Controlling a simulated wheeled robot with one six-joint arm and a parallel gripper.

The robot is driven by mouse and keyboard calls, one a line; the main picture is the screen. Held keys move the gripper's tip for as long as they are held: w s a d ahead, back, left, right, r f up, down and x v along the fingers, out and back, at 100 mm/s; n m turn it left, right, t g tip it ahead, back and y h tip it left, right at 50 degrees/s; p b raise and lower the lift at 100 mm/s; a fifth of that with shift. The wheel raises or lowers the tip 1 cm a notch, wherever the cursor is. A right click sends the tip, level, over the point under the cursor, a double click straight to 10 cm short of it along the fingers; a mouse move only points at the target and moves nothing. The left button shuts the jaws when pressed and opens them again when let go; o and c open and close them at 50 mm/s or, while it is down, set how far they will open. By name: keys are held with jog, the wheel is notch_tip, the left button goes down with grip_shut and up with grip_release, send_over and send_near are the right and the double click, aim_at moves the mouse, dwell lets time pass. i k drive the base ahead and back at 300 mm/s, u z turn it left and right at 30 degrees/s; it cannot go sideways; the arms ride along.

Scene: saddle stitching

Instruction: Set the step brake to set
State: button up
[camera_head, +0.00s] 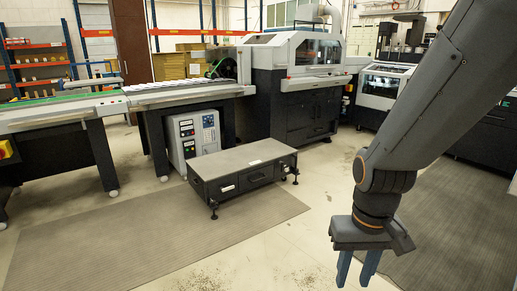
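The step (243,165) is a low, dark platform with a grey top, standing on the floor in the middle of the view. Its front has a dark handle and small white labels. Small dark feet or casters show at its corners. I cannot make out a brake lever or its setting at this size. My gripper (357,268) hangs at the lower right, pointing down, to the right of the step and apart from it. Its two blue fingers are apart with nothing visible between them. The fingertips are close to the lower picture edge.
A grey control cabinet (193,137) stands just behind the step, under the conveyor (185,93). A large stitching machine (297,85) stands behind it. Ribbed mats (120,240) lie on the floor at left and right. The pale floor between step and gripper is clear.

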aim_at(224, 190)
jog(key=u, duration=0.15)
jog(key=i, duration=2.05)
jog(key=u, duration=0.45)
jog(key=i, duration=0.5)
jog(key=u, duration=0.1)
